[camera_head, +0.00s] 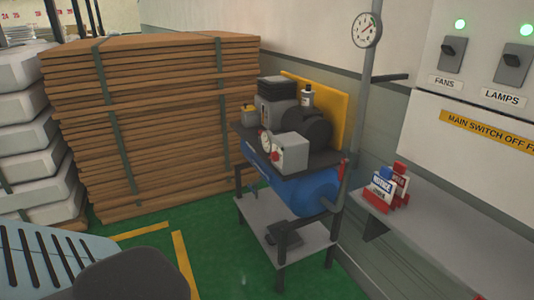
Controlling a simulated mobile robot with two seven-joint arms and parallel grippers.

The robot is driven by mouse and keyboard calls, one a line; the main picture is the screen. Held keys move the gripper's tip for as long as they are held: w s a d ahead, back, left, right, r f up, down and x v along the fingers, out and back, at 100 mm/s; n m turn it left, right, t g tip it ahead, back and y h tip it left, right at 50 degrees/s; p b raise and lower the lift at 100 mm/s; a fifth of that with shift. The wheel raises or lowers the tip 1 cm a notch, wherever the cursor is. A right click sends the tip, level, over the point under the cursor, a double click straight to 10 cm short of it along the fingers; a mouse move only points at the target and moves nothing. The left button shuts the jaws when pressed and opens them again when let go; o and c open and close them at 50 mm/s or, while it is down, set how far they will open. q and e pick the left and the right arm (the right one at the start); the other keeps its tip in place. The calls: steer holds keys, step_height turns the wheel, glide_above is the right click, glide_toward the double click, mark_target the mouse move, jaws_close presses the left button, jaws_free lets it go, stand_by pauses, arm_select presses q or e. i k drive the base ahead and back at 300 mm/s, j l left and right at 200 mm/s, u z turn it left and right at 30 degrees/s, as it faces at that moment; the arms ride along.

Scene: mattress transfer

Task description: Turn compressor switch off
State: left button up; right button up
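The compressor, with a blue tank (310,190) and a dark motor on top, sits on a grey metal stand in the middle of the view. A grey box (291,152) on its front carries a small red switch or knob (276,155) and a round gauge (265,142) beside it. The switch's position is too small to tell. Neither of my grippers shows in the head view.
A tall stack of brown boards (160,120) stands left of the compressor, with white wrapped bundles (30,130) further left. A grey shelf (440,230) with small notice signs (385,188) juts out at right. A panel with FANS (453,54) and LAMPS (514,66) switches hangs above. Green floor lies in front.

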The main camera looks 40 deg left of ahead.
mark_target(275, 157)
steer(key=i+j, duration=0.15)
steer(key=j, duration=0.15)
steer(key=i+j, duration=0.1)
steer(key=j, duration=0.2)
steer(key=i+j, duration=0.15)
steer(key=j, duration=0.2)
steer(key=i+j, duration=0.1)
steer(key=j, duration=0.2)
